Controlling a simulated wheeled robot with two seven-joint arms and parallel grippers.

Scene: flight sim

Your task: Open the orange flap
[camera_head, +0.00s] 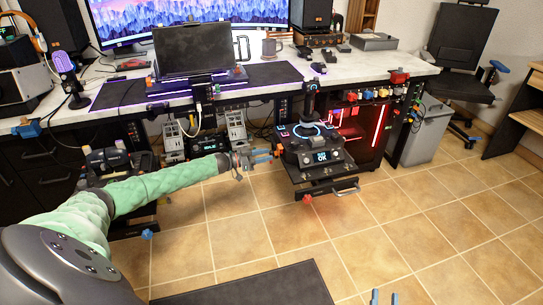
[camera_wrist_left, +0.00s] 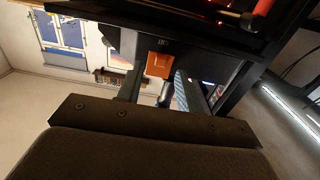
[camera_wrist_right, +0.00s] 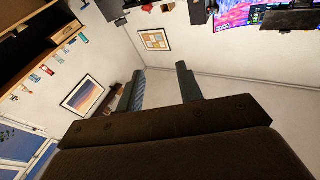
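The orange flap (camera_wrist_left: 159,65) shows in the left wrist view as a small orange square on a dark unit, seen between my fingers and beyond them. I cannot make it out surely in the head view. My left gripper (camera_head: 263,156) reaches in from the left, beside the joystick unit (camera_head: 318,152). Its fingers are apart in the left wrist view (camera_wrist_left: 158,80), with nothing clearly held; I cannot tell whether they touch anything. My right gripper (camera_head: 384,297) shows only its blue fingertips at the bottom edge of the head view. It is open and empty in the right wrist view (camera_wrist_right: 162,75).
The desk (camera_head: 270,95) carries a monitor, a laptop (camera_head: 195,52) and a mug. A computer case with red lights (camera_head: 365,130) is behind the joystick unit. The tiled floor (camera_head: 430,220) at right is clear.

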